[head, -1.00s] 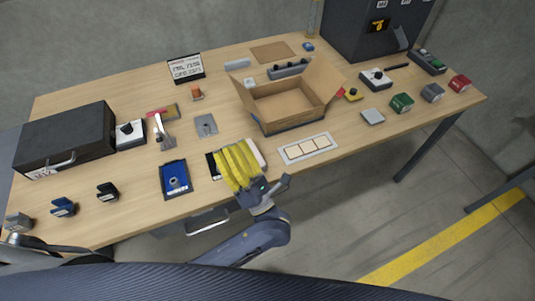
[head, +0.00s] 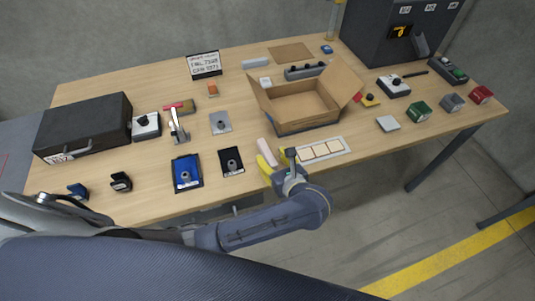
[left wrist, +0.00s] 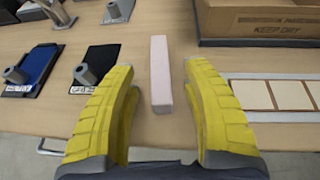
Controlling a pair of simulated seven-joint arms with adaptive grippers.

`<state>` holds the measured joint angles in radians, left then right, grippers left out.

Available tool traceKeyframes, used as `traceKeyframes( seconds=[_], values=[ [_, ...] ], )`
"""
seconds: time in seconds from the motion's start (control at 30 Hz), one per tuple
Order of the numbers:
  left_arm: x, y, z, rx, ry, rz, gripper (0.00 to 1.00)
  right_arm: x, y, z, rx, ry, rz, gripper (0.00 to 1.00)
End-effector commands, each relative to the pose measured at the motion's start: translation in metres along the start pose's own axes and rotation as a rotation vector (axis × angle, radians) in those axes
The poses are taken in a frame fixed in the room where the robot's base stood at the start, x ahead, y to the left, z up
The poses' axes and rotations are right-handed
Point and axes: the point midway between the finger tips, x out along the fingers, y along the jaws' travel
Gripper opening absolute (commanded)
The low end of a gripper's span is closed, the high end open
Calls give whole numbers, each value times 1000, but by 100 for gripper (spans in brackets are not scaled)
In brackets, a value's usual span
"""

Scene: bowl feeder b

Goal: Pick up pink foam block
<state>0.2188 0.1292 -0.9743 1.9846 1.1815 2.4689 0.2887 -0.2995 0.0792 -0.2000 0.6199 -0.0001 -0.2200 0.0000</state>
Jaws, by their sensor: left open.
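The pink foam block (left wrist: 160,75) is a pale pink bar lying on the table, seen in the left wrist view between my open yellow fingers. In the head view the pink foam block (head: 265,150) lies just beyond the yellow fingertips, left of the white panel. My left gripper (left wrist: 155,95) is open and empty, with one finger on each side of the block's near end and not visibly touching it. In the head view my left gripper (head: 270,166) is at the table's front edge, partly hidden by its own wrist. My right gripper is not in view.
An open cardboard box (head: 300,103) stands behind the block. A white panel with tan squares (head: 322,150) lies to the right. A black plate with a grey post (head: 231,162) and a blue one (head: 187,173) lie to the left.

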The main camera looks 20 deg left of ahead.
Motion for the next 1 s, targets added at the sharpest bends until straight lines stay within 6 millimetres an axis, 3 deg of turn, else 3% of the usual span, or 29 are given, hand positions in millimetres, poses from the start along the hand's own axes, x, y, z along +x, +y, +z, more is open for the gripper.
traceKeyframes(
  seconds=[0.3,0.73,1.0],
  values=[
    [36,0,2,2,-5,0,48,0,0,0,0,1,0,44],
    [44,1,1,1,-2,2,48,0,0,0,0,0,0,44],
    [43,1,1,1,-2,2,17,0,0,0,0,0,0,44]
  ],
)
